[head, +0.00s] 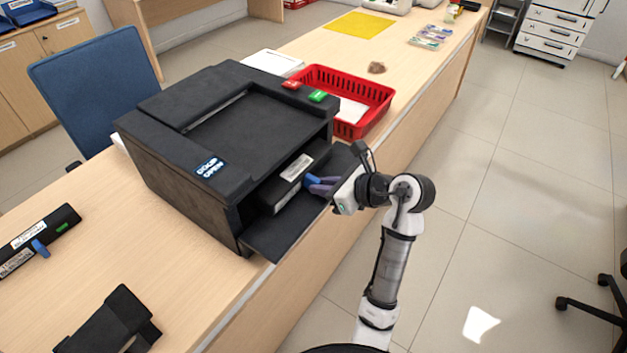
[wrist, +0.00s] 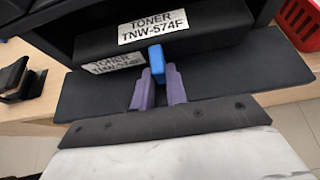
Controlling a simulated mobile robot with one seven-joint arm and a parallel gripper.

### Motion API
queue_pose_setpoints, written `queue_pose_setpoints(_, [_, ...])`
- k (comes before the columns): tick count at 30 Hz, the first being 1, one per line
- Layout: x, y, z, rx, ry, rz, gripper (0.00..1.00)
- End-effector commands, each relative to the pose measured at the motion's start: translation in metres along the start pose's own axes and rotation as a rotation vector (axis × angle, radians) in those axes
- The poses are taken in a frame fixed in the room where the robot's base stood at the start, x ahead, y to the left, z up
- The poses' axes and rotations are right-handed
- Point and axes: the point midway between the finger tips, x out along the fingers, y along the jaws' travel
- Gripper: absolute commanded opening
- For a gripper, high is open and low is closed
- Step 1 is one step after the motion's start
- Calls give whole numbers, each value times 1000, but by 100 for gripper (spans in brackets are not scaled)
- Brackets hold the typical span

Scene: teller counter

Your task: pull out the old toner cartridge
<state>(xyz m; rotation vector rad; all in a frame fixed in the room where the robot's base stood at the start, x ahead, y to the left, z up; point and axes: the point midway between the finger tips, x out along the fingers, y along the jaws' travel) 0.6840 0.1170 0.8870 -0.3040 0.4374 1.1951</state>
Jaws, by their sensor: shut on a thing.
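The black printer (head: 230,130) stands on the counter with its front door (head: 290,232) folded down. The old toner cartridge (head: 290,180) sits inside the front opening, with a white label and a blue tab. In the wrist view the cartridge (wrist: 120,45) shows a label reading TONER TNW-574F. My gripper (head: 322,186) is at the opening, above the lowered door. In the wrist view its purple fingers (wrist: 158,85) are shut on the cartridge's blue tab (wrist: 156,58). The cartridge's rear is hidden inside the printer.
Another labelled cartridge (head: 38,240) with a blue tab lies on the counter at left. A black stand-like object (head: 110,325) is at the lower left. A red basket (head: 375,95) stands close behind the printer. Open floor lies to the right.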

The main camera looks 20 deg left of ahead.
Motion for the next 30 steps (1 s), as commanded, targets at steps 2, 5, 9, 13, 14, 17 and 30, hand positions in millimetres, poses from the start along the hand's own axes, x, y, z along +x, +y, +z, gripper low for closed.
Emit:
queue_pose_setpoints(2, [-8, 0, -3, -2, -3, -3, 0])
queue_pose_setpoints(5, [-17, 0, -7, -2, -3, -4, 0])
queue_pose_setpoints(9, [-29, -1, -13, -2, -2, -3, 0])
queue_pose_setpoints(13, [-39, 0, -17, -2, -2, -2, 0])
queue_pose_setpoints(14, [-41, 0, -18, -2, -2, -2, 0])
queue_pose_setpoints(17, [-45, 0, -20, -3, -2, -2, 0])
queue_pose_setpoints(30, [-46, 0, -19, -3, -3, -1, 0])
